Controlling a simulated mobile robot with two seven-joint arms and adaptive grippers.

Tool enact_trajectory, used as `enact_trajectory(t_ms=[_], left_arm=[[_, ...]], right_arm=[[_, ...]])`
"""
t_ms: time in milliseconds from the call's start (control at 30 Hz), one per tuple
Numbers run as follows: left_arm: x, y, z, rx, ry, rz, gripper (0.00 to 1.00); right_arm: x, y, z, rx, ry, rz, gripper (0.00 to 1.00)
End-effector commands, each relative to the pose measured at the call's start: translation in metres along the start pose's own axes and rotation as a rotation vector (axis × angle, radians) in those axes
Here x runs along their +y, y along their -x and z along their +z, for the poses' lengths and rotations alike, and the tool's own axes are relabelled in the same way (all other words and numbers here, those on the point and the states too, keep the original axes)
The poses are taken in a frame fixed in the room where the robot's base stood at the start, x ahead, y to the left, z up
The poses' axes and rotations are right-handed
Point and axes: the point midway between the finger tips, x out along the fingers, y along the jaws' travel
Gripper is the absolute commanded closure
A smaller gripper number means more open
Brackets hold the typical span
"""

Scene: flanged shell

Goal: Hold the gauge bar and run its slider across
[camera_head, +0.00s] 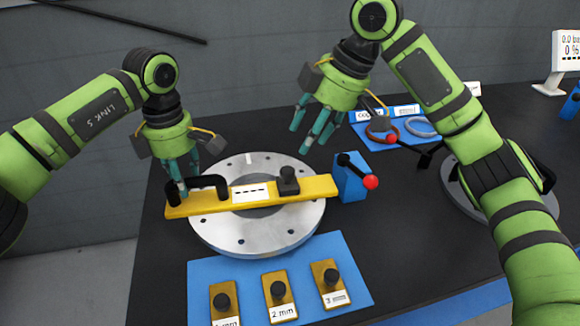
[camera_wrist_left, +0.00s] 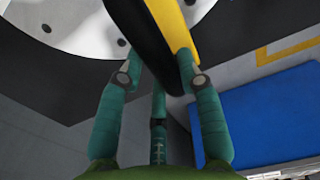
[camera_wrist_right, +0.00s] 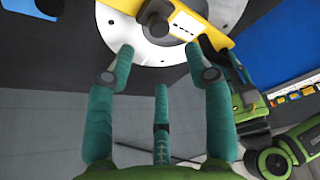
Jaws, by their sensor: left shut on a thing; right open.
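The yellow gauge bar (camera_head: 215,206) lies across the round silver flange (camera_head: 245,239) in the head view. It carries a black handle at its left end and a black slider (camera_head: 288,182) right of its middle. My left gripper (camera_head: 181,185) is shut on the black handle (camera_head: 208,183); the handle also shows between its fingers in the left wrist view (camera_wrist_left: 155,40). My right gripper (camera_head: 314,137) is open and empty, above and to the right of the slider. In the right wrist view the slider (camera_wrist_right: 157,17) shows beyond its fingertips (camera_wrist_right: 162,60).
A blue block with a red-knobbed lever (camera_head: 352,178) stands at the bar's right end. A blue mat (camera_head: 345,270) with several labelled gauge blocks (camera_head: 278,297) lies in front. A blue tray with rings (camera_head: 390,140) sits behind right.

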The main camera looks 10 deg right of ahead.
Motion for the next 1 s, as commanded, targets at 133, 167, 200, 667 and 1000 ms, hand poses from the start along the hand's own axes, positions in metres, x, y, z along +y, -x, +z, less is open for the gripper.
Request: enact_trajectory(t_ms=[133, 167, 200, 667, 1000], left_arm=[[0.0, -0.002, 0.0, 0.001, 0.001, -0.003, 1.0], [0.0, -0.002, 0.0, 0.001, 0.001, -0.003, 1.0], [0.0, -0.002, 0.0, 0.001, 0.001, -0.003, 1.0], [0.0, -0.002, 0.0, 0.001, 0.0, -0.002, 1.0], [0.0, -0.002, 0.0, 0.001, 0.0, -0.001, 1.0]], right_arm=[[0.0, -0.032, 0.001, -0.001, -0.003, -0.003, 0.47], [0.0, -0.038, 0.001, -0.002, -0.003, -0.004, 0.47], [0.0, -0.046, 0.001, 0.0, -0.003, -0.003, 0.47], [0.001, -0.101, 0.0, 0.004, -0.005, 0.001, 0.47], [0.001, -0.102, 0.0, 0.004, -0.005, 0.001, 0.75]])
